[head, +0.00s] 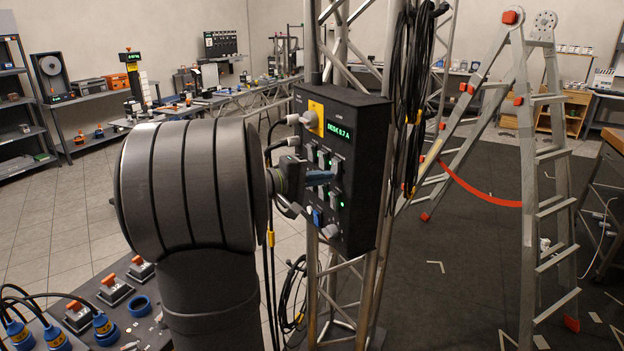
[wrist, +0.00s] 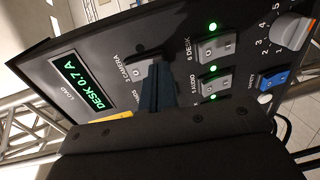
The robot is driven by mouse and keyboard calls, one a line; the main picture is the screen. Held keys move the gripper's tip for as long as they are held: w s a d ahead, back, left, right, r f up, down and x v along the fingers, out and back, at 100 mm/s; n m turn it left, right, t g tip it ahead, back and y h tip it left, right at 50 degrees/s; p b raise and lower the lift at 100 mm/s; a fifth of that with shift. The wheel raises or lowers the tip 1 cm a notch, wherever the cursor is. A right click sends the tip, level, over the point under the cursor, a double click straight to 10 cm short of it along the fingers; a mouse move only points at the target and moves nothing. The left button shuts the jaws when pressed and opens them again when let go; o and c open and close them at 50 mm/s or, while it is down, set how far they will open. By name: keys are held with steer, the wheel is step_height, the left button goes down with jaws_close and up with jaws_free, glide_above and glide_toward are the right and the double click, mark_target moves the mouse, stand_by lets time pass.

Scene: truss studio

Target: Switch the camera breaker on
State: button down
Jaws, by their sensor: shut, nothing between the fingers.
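The black breaker panel (head: 360,125) is mounted on the truss. In the wrist view, the breaker labelled 2 CAMERA (wrist: 145,63) is a grey rocker, partly covered by my fingers; I see no lit lamp beside it. My gripper (wrist: 156,72) is shut and empty, its dark blue fingertips pointing at the panel close to this rocker. I cannot tell whether they touch it. In the head view my gripper (head: 330,172) reaches the panel front from the left, across the breaker rows.
The DESK (wrist: 215,47) and AUDIO (wrist: 213,84) breakers beside my fingers have green lamps lit. A blue switch (wrist: 273,80) and a rotary knob (wrist: 292,32) are nearby. The display (wrist: 82,87) reads DESK 0.7 A. Black cables (head: 405,110) hang right of the panel.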

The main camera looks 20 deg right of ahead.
steer(key=shift+d+f, duration=0.1)
steer(key=shift+d, duration=0.15)
steer(key=shift+a, duration=0.15)
steer(key=f+v, duration=0.3)
steer(key=v, duration=1)
steer(key=shift+a, duration=0.4)
steer(key=shift+f, duration=0.1)
steer(key=shift+s+a, duration=0.1)
steer(key=shift+a, duration=0.05)
steer(key=v, duration=1.4)
steer(key=shift+a, duration=0.25)
stand_by(2.9)
steer(key=shift+s, duration=0.1)
steer(key=shift+r, duration=0.25)
